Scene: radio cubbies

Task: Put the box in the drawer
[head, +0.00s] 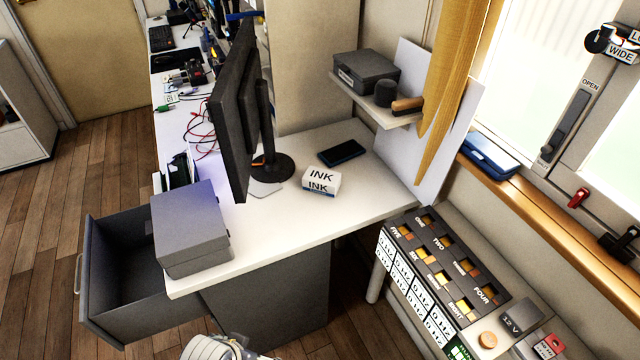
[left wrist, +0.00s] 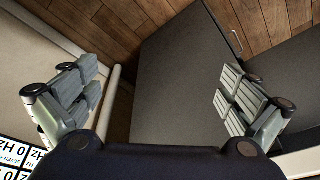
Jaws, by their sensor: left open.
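A small white box marked INK (head: 321,181) sits on the white desk, in front of a dark phone-like device. A larger grey box (head: 190,228) stands on the desk's near left corner. The grey drawer (head: 118,262) is pulled open at the left below the desktop; its visible floor looks empty, and the grey box hides part of it. My left gripper shows in the left wrist view (left wrist: 152,98) with its fingers wide apart and nothing between them. Beyond them is a dark grey panel. Neither box is recognisable in that view. My right gripper is not in view.
A monitor (head: 240,110) stands on the desk (head: 360,205), left of the INK box. A shelf (head: 375,105) with a grey case is above the desk at the right. A panel with labelled cubbies (head: 440,262) is at the lower right. The desktop around the INK box is mostly clear.

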